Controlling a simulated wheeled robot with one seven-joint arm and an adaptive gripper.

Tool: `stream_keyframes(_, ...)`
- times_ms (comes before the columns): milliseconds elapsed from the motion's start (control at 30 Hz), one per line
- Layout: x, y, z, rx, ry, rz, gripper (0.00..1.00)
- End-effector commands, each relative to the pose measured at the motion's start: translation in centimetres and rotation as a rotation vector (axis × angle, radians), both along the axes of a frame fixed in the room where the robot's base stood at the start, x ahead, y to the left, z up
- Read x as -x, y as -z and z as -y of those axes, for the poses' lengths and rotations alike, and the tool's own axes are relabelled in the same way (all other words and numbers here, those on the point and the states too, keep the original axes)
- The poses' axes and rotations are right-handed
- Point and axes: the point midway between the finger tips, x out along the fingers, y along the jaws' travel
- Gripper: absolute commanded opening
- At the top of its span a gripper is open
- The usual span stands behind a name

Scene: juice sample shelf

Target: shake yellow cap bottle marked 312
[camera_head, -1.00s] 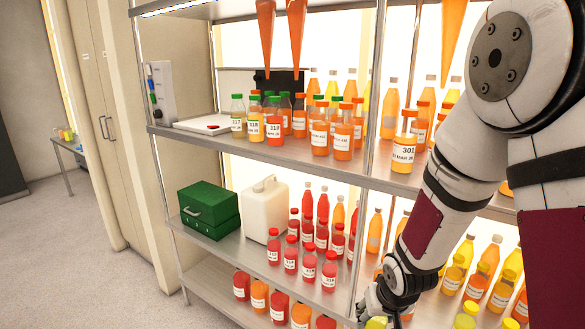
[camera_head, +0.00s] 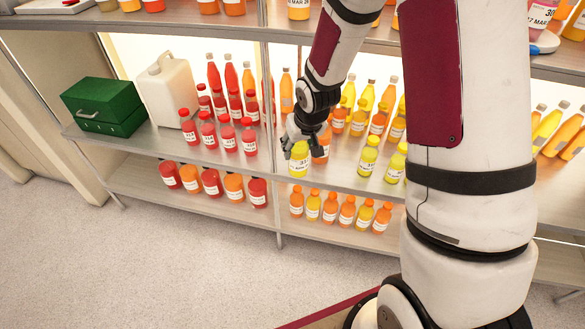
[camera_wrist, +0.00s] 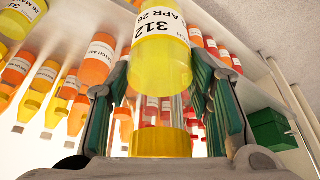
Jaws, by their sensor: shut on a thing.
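The bottle marked 312 (camera_wrist: 160,60) is yellow, with a white label and a yellow cap (camera_wrist: 160,143). In the wrist view it sits between the green-padded fingers of my gripper (camera_wrist: 165,110), cap toward the palm. The gripper hides the cap there. I cannot tell whether the bottle's base touches the shelf.
An orange bottle (camera_head: 321,147) stands close to the right of the held one. Yellow bottles (camera_head: 368,156) are further right, red bottles (camera_head: 228,135) left. A white canister (camera_head: 168,88) and green box (camera_head: 104,106) stand at left. The floor (camera_head: 170,255) in front is clear.

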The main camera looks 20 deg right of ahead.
Motion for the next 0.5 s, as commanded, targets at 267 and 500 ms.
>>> stream_keyframes(267,3.0,-0.1,-1.9,-0.001,0.006,0.001,0.1)
stream_keyframes(500,1.2,-0.1,-1.2,0.001,-0.018,-0.007,0.1)
